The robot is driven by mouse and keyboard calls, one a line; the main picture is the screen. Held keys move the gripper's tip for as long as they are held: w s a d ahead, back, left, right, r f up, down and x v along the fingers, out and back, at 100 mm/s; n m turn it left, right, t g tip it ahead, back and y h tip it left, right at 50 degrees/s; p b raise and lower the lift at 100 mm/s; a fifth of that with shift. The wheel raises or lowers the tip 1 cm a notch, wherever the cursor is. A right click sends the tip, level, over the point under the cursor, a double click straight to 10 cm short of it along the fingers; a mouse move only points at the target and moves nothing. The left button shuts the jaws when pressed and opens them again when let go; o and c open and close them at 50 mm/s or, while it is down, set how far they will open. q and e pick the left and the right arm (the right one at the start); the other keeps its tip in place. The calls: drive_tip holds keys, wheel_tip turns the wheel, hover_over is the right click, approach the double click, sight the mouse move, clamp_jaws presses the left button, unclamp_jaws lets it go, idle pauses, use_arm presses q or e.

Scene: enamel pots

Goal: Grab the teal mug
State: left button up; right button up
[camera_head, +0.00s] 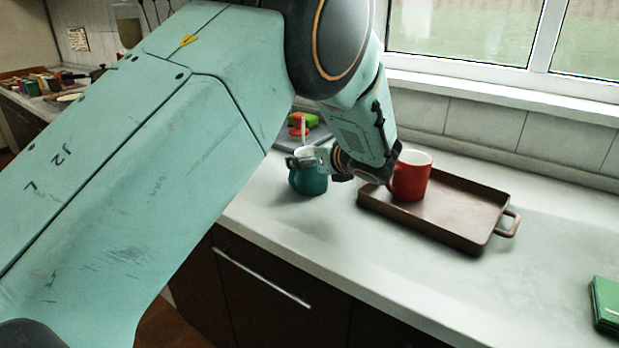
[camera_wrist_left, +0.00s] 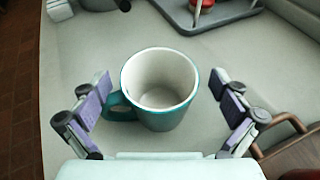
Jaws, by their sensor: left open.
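The teal mug (camera_head: 308,182) stands upright on the pale counter, left of the brown tray. My left gripper (camera_head: 312,160) is at the mug and hides part of it in the head view. In the left wrist view the teal mug (camera_wrist_left: 160,92), with a white inside, lies between the fingers of my open left gripper (camera_wrist_left: 165,108). Its handle points left, close to the left finger pad. There is a gap between the mug and the right finger. The mug looks empty. My right gripper is not in view.
A red mug (camera_head: 411,176) stands in the brown tray (camera_head: 470,238), right beside my left wrist. A grey tray (camera_wrist_left: 222,14) with red and green items lies behind the teal mug. A green object (camera_head: 606,303) is at far right. The front counter is clear.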

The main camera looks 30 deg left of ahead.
use_arm(q)
drive_tip(key=shift+x, duration=0.9)
drive_tip(key=shift+s+d+r, duration=0.55)
drive_tip(key=shift+c, duration=0.3)
drive_tip(key=shift+s+d+r, duration=0.1)
drive_tip(key=shift+s, duration=0.05)
drive_tip(key=shift+c, duration=0.8)
drive_tip(key=shift+w+a+f, duration=0.35)
drive_tip(key=shift+w+f, duration=0.25)
drive_tip(key=shift+f, duration=0.05)
drive_tip(key=c, duration=0.4)
drive_tip(key=shift+s+d+r, duration=0.25)
drive_tip(key=shift+s+r, duration=0.15)
drive_tip(key=shift+s, duration=0.05)
drive_tip(key=c, duration=0.5)
drive_tip(key=shift+w+a+f, duration=0.2)
drive_tip(key=shift+w, duration=0.1)
drive_tip(key=shift+c, duration=1.8)
drive_tip(key=shift+s+d+r, duration=0.1)
